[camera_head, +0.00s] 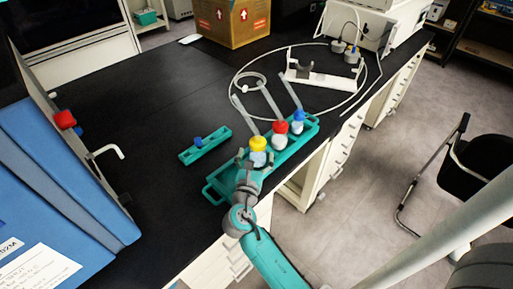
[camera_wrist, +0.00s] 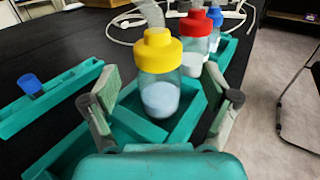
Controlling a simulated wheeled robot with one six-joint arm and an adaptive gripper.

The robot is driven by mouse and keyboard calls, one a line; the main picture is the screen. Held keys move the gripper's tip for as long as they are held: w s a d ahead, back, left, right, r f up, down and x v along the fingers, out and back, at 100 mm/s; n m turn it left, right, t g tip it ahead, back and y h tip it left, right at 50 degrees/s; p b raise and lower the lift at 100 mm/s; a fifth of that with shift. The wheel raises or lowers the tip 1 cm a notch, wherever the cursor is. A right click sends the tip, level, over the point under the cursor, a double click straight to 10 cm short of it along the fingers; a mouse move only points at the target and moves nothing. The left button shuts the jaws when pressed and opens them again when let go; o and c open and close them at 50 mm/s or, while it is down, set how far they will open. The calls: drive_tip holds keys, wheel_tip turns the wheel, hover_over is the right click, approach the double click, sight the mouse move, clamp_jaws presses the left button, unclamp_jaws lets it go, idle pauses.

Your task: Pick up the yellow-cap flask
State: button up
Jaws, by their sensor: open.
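The yellow-cap flask (camera_head: 258,151) stands in a long teal rack (camera_head: 214,189) near the bench's right edge. In the wrist view the yellow-cap flask (camera_wrist: 159,75) is upright, clear, with pale blue-white contents and a grey tube rising from its cap. My gripper (camera_head: 250,164) is open, and in the wrist view its two fingers (camera_wrist: 162,98) stand apart on the left and right of the flask's near side. I see no finger touching the flask. A red-cap flask (camera_head: 280,134) and a blue-cap flask (camera_head: 298,122) stand behind it in the same rack.
A smaller teal holder (camera_head: 207,146) with a blue cap lies left of the rack. A white stand (camera_head: 320,79) and a looped white hose (camera_head: 234,88) are behind the flasks. The blue machine (camera_head: 55,175) is at left. The black bench between is mostly clear.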

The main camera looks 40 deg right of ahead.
drive_tip(key=shift+x, duration=2.6)
drive_tip(key=shift+r, duration=0.1)
clamp_jaws()
